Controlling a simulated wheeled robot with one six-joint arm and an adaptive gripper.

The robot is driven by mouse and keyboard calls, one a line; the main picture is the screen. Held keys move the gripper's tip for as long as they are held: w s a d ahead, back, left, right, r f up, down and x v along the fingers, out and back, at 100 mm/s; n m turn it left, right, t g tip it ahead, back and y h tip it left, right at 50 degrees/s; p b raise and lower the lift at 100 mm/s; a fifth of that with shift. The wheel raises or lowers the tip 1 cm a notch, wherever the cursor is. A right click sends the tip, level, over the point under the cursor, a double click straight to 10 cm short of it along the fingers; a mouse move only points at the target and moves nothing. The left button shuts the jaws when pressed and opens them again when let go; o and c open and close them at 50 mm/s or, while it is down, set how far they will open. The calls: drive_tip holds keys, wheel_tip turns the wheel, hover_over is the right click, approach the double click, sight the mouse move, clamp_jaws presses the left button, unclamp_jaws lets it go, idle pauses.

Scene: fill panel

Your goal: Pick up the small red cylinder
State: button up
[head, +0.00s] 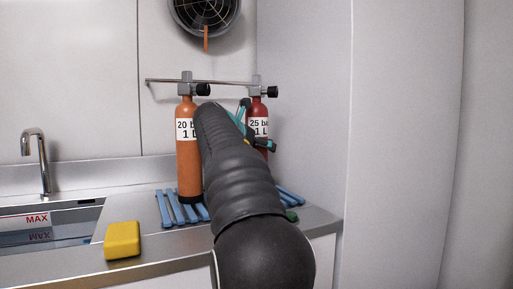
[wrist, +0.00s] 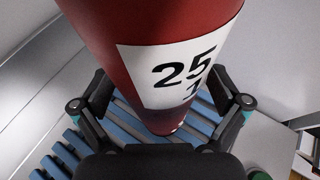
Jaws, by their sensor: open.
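The small red cylinder (head: 258,108) stands upright at the back right of the counter, with a white label reading 25 and a grey valve with a black knob. My arm hides its lower part in the head view. In the wrist view the red cylinder (wrist: 90,22) fills the upper middle. My gripper (wrist: 160,88) is open, with one finger on each side of the cylinder's body. I cannot tell whether either finger touches it. In the head view my gripper (head: 256,138) is mostly hidden behind my arm.
An orange cylinder (head: 188,160) labelled 20 stands close on the left. A thin rail (head: 222,82) runs behind the valves. Blue slats (head: 170,208) lie under the cylinders. A yellow block (head: 122,240), a sink with tap (head: 42,160) and a right-hand wall (head: 305,120) surround the area.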

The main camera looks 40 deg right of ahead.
drive_tip(key=c, duration=1.6)
drive_tip(key=shift+r, duration=0.25)
clamp_jaws()
